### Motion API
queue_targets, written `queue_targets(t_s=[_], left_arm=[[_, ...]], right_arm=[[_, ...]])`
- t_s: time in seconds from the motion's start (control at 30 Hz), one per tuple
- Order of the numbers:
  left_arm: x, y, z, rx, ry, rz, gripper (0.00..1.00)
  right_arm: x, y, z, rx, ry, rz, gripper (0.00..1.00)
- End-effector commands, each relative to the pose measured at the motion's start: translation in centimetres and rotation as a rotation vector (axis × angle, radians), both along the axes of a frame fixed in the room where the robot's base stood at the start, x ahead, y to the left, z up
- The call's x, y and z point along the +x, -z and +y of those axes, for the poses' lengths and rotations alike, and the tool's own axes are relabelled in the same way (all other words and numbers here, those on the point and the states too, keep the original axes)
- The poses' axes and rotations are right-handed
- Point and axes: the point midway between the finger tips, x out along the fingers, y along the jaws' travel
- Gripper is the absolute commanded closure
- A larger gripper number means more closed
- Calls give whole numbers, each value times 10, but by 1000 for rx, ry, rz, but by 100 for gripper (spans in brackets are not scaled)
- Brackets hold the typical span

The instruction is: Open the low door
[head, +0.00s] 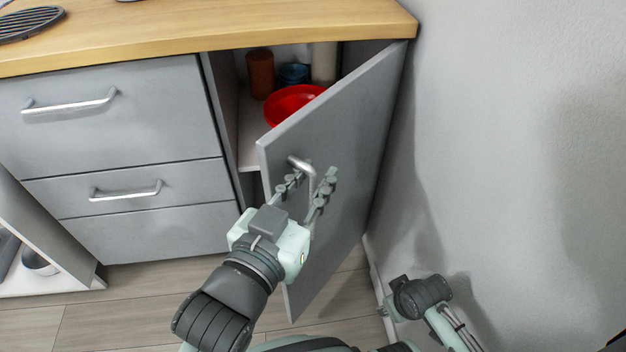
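The low grey cabinet door (350,130) is hinged at its right side by the wall and stands partly open, swung out from the cabinet. Its metal handle (299,162) is near the door's upper free edge. My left gripper (318,177) is at the handle, in front of the door face. Its two fingers are spread apart, with the handle between them. The lower part of the handle is partly hidden by the fingers, and I cannot tell if they touch it.
Inside the cabinet are a red bowl (292,104), a brown cylinder (260,74), a blue container (293,74) and a pale cylinder (324,62). Drawers (150,188) are to the left. A grey wall (500,150) stands close on the right, with wood floor (110,325) below.

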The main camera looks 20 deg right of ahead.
Motion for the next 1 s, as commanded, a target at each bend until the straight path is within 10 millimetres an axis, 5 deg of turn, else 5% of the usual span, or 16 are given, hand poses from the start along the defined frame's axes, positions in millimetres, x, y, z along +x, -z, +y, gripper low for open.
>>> queue_targets(t_s=[0.03,0.17,0.2,1.0], left_arm=[[-1,-53,-1,-76,7,-94,80],[-1,-53,-1,-76,6,-95,80],[1,-12,0,-4,-1,-12,80],[-52,-6,-1,-2,-2,-2,80]], right_arm=[[0,-4,0,0,0,0,60],[0,-4,0,0,0,0,60],[0,-4,0,0,0,0,60],[0,-8,0,0,1,0,60]])
